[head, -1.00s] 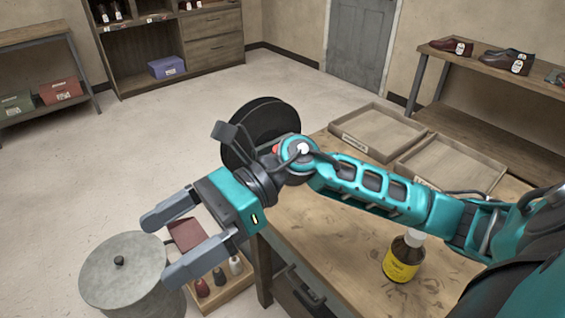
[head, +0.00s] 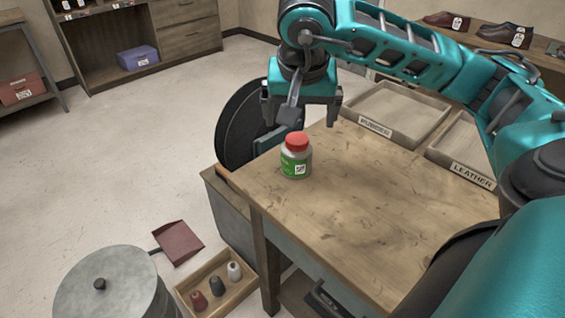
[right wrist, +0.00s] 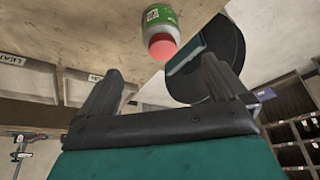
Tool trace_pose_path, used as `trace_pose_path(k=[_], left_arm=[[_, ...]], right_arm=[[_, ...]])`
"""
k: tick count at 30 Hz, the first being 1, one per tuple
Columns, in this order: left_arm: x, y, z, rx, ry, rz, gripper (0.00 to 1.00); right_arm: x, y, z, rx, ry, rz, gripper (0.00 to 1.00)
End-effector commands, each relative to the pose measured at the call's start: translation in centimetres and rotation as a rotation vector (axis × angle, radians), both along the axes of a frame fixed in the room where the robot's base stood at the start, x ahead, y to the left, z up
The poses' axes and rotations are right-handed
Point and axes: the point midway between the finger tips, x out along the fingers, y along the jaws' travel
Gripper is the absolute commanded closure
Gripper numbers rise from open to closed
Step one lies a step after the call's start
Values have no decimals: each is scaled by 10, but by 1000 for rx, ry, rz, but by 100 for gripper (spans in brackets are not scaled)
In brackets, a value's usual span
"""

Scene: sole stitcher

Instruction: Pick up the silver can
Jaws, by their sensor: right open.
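A small silver-grey can (head: 296,163) with a red lid and a green label stands upright near the far left corner of the wooden table (head: 370,210). It also shows at the top of the right wrist view (right wrist: 159,20), beyond the fingers. My right gripper (head: 302,112) is open, fingers pointing down, and appears just behind and above the can. In the right wrist view its fingers (right wrist: 160,85) are spread with nothing between the tips. I cannot tell the exact gap to the can. My left gripper is not in view.
A black round disc (head: 237,125) stands beside the table's left edge. Two labelled wooden trays (head: 405,141) sit at the back. A lidded grey bin (head: 105,290) and a crate with spools (head: 222,285) are on the floor. The table's front is bare.

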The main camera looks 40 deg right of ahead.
Motion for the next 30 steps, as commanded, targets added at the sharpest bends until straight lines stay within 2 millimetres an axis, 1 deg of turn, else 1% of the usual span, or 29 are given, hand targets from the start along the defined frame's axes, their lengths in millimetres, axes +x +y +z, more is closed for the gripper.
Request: trace_pose_path(k=[1,5,12,15,20,23,27,30], left_arm=[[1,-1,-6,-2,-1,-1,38],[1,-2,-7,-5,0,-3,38],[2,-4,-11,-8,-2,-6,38],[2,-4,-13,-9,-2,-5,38],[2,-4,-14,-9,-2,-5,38],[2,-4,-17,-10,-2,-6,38],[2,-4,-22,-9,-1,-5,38],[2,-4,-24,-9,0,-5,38]], right_arm=[[0,0,-8,0,-1,-1,1],[3,-3,-19,0,3,-4,1],[15,-14,-60,1,4,-3,1],[19,-18,-72,2,2,-3,1],[22,-20,-81,2,1,-1,1],[25,-23,-93,2,4,-3,1],[32,-29,-113,2,3,-4,1],[35,-32,-123,2,2,-2,1]])
